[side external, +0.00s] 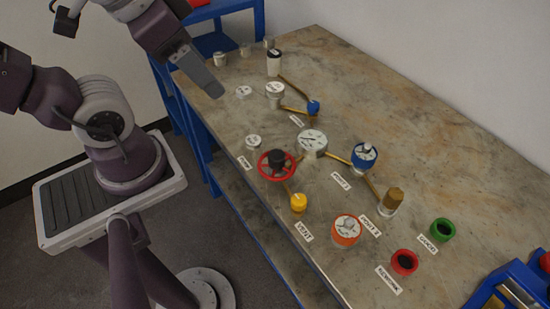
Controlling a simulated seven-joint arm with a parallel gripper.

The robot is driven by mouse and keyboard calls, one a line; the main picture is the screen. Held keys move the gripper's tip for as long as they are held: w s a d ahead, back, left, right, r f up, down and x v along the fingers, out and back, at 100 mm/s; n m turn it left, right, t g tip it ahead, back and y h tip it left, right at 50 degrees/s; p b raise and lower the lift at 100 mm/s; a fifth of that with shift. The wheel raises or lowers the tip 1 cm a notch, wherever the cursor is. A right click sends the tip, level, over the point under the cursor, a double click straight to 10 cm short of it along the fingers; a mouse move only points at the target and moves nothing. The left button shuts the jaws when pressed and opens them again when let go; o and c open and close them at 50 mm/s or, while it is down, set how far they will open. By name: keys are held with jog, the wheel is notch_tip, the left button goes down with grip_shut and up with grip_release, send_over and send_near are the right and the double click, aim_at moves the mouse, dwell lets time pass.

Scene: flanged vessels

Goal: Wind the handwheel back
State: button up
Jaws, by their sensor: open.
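A red handwheel (264,172) with a dark hub sits near the table's left edge, left of the middle of the pipework. My gripper (213,88) is in the upper left of the side external view, above and to the left of the handwheel. It is open, clear of the wheel, and nothing shows in it. The gap between its fingers is hard to see from this side.
Brass pipes link a round white-topped vessel (312,142), a blue-topped fitting (364,155) and a brass cylinder (392,199). A yellow knob (299,203) and an orange-rimmed dial (346,231) stand near the wheel. Red (404,262) and green (443,230) rings lie at the front.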

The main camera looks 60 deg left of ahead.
jog(key=w+a+f+m+g+y, duration=0.3)
jog(key=w+f+m, duration=0.1)
jog(key=m, duration=0.5)
jog(key=m+g+h, duration=0.2)
jog(key=m+h, duration=0.1)
jog(key=m, duration=2)
send_over(277, 155)
notch_tip(277, 155, down, 16)
jog(key=shift+a+r, duration=0.15)
jog(key=shift+r, duration=0.1)
notch_tip(277, 155, down, 7)
jog(key=shift+f, duration=0.15)
jog(key=shift+c, duration=0.2)
grip_shut()
